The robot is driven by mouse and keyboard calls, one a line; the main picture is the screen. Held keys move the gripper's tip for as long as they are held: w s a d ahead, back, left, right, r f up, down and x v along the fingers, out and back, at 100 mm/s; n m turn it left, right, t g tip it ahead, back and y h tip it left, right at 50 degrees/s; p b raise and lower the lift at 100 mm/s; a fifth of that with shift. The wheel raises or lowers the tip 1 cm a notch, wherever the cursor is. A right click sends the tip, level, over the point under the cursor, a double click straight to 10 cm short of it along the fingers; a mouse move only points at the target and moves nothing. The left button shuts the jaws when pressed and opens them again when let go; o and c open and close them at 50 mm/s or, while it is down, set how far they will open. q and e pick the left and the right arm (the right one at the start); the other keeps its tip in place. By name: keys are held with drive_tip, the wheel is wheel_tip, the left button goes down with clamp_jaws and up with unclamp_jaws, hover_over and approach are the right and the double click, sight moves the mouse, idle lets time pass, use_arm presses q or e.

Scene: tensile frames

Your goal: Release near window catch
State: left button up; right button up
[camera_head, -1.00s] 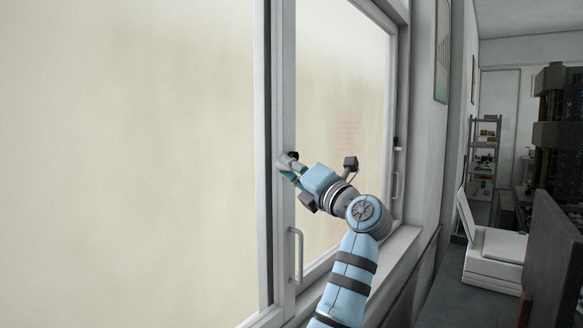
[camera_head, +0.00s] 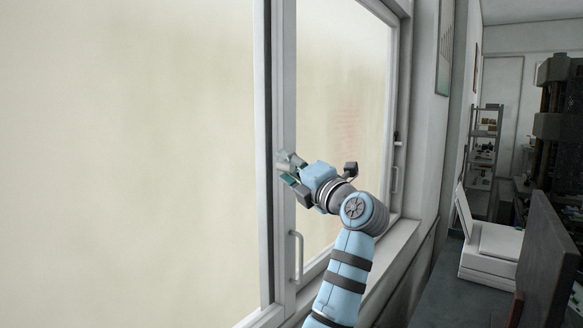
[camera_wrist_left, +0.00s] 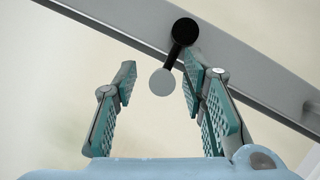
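The window catch (camera_wrist_left: 178,52) shows in the left wrist view as a black lever with a round black pivot on the grey window frame and a pale disc at its lower end. My left gripper (camera_wrist_left: 161,68) is open, its teal-padded fingers spread to either side of the catch's lower end. The right finger looks close to the lever; I cannot tell whether they touch. In the head view my left gripper (camera_head: 284,168) is at the window's middle upright and hides the catch there. My right gripper is not in view.
A pale handle (camera_head: 297,257) is on the upright below the gripper. A second dark catch (camera_head: 397,139) is on the window's far side. The sill (camera_head: 385,252) runs beneath my arm. A white printer (camera_head: 490,248) and a dark panel (camera_head: 545,255) stand at the right.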

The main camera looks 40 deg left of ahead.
use_arm(q)
drive_tip(key=shift+d, duration=0.1)
drive_tip(key=v, duration=1.2)
drive_tip(key=shift+r, duration=0.1)
